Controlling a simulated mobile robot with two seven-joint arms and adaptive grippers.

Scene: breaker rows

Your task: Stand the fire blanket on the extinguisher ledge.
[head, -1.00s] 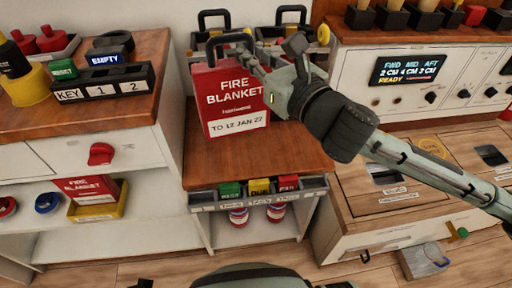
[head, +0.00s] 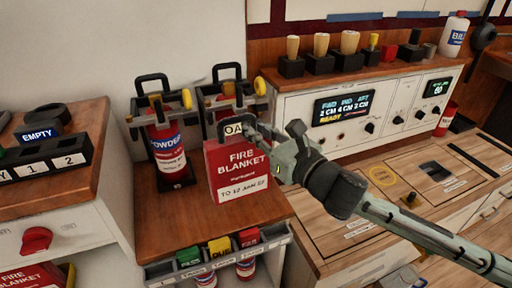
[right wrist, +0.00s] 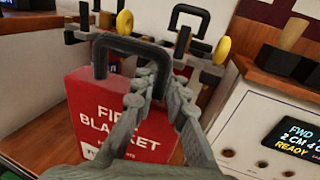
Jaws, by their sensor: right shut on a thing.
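The fire blanket (head: 240,172) is a red upright box with white lettering and a black loop handle. It is over the right back part of the wooden extinguisher ledge (head: 190,225), in front of the right-hand bracket. I cannot tell whether its base touches the ledge. My right gripper (head: 252,132) is shut on its handle. In the right wrist view the fingers (right wrist: 150,85) close at the handle (right wrist: 102,58), with the red box (right wrist: 120,120) below. My left gripper is not in view.
A red powder extinguisher (head: 168,150) stands in the left bracket. A thing lettered "OA" (head: 233,129) shows behind the blanket's handle. A label rack (head: 215,263) lines the ledge's front. A control panel (head: 345,108) stands to the right. The ledge's front middle is clear.

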